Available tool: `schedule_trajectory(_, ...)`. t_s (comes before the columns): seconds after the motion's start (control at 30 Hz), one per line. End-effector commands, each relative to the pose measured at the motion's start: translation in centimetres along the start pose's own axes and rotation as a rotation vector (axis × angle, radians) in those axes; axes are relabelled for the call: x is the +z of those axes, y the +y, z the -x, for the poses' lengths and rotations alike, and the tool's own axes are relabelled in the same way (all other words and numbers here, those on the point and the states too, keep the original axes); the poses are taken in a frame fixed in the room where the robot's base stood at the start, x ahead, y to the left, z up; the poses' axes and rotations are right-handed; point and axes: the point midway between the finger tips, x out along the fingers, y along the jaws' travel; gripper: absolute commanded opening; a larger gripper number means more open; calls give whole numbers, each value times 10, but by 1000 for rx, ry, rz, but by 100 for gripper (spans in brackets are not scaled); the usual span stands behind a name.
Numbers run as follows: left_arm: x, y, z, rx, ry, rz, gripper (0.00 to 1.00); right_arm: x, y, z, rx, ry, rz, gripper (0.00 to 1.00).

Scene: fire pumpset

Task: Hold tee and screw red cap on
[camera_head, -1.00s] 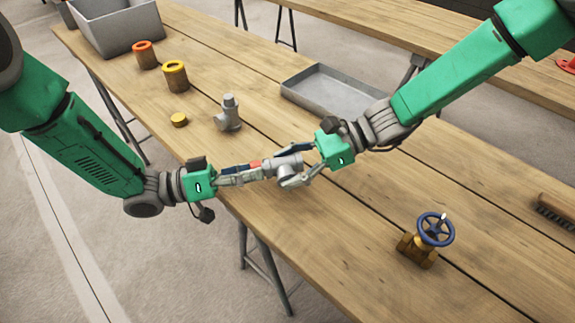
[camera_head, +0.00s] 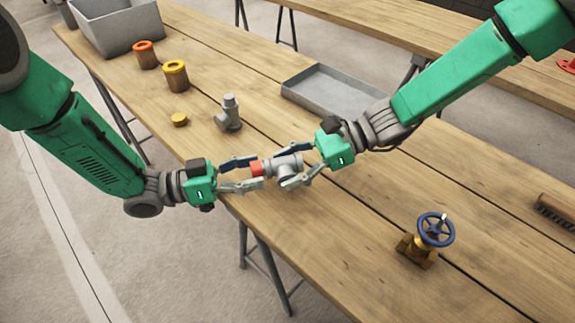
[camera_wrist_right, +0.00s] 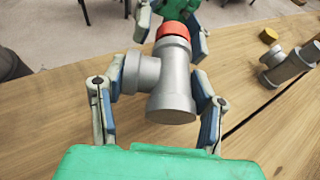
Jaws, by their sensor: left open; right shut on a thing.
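A grey pipe tee (camera_head: 287,166) is held in my right gripper (camera_head: 302,165), which is shut on it above the table. In the right wrist view the tee (camera_wrist_right: 168,82) sits between the fingers of my right gripper (camera_wrist_right: 160,100). The red cap (camera_head: 256,168) is at the tee's end facing my left gripper; it also shows at the far end in the right wrist view (camera_wrist_right: 173,30). My left gripper (camera_head: 250,173) is open, its fingers on either side of the red cap. I cannot tell how far the cap is screwed on.
On the wooden table (camera_head: 400,200) stand another grey fitting (camera_head: 229,113), a yellow cap (camera_head: 179,120), a yellow-topped cylinder (camera_head: 176,77) and an orange-topped cylinder (camera_head: 145,56). A grey tray (camera_head: 300,99), a grey bin (camera_head: 120,35), a blue-wheeled valve (camera_head: 428,238) and a brush (camera_head: 557,213) surround free tabletop.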

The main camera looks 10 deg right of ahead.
Motion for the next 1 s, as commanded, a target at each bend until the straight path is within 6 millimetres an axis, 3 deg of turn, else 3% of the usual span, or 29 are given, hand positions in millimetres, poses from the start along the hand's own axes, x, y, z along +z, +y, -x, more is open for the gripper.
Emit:
schedule_trajectory(0.33, -1, 0, 39, -1, 2, 0, 54, 0, -1, 0, -1, 0, 0, 0)
schedule_trajectory(0.6, 0, 0, 44, 1, 1, 0, 54, 0, -1, 0, -1, 0, 0, 0)
schedule_trajectory(0.67, -1, 0, 45, 1, 1, 1, 49, 0, -1, 0, -1, 0, 0, 0)
schedule_trajectory(1.0, -1, 0, 79, 0, 2, 159, 49, 0, -1, 0, -1, 0, 0, 0)
